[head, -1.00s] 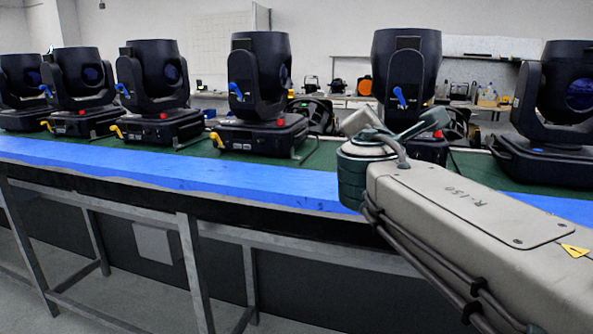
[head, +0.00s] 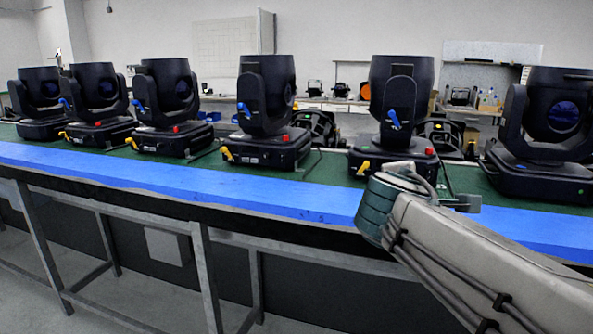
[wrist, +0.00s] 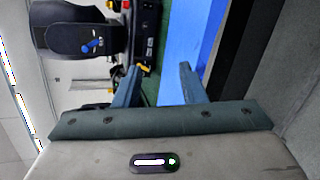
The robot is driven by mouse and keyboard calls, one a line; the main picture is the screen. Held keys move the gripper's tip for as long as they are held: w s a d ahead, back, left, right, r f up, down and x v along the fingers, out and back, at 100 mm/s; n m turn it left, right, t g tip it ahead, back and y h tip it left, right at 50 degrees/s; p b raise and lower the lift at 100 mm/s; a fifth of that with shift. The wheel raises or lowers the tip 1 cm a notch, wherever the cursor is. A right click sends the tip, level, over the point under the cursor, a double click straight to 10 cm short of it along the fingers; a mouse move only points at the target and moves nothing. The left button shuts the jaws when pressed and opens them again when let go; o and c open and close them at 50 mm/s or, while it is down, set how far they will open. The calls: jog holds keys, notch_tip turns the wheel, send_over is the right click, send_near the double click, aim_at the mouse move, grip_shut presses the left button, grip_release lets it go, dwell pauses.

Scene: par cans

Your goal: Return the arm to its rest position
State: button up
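My arm (head: 470,245) reaches in from the lower right of the head view. Its teal joint (head: 388,208) shows in front of the blue front edge of the bench. My gripper is mostly hidden behind the arm there. In the wrist view my gripper (wrist: 158,80) has its two blue-grey fingers spread apart, with nothing between them. Beyond the fingers are the green bench top and its blue edge (wrist: 190,35), seen sideways. A black stage light (wrist: 85,38) with a blue knob is at the upper left, apart from the fingers.
A long bench with a blue front edge (head: 200,188) crosses the head view. Several black stage lights stand on its green top, including one in the middle (head: 266,95), one behind my arm (head: 402,90) and one at right (head: 550,110). Floor in front is clear.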

jog(key=s+a+f+m+g+y+p, duration=0.2)
jog(key=s+m+g+p, duration=0.3)
jog(key=s+m+p, duration=0.3)
jog(key=s+a+f+m+g+y+p, duration=0.2)
jog(key=s+f+m+g+y+p, duration=0.2)
jog(key=s+m+p, duration=0.4)
jog(key=shift+s+g+p, duration=0.4)
jog(key=shift+s+p, duration=0.1)
jog(key=shift+s, duration=0.25)
jog(key=shift+a+f, duration=0.1)
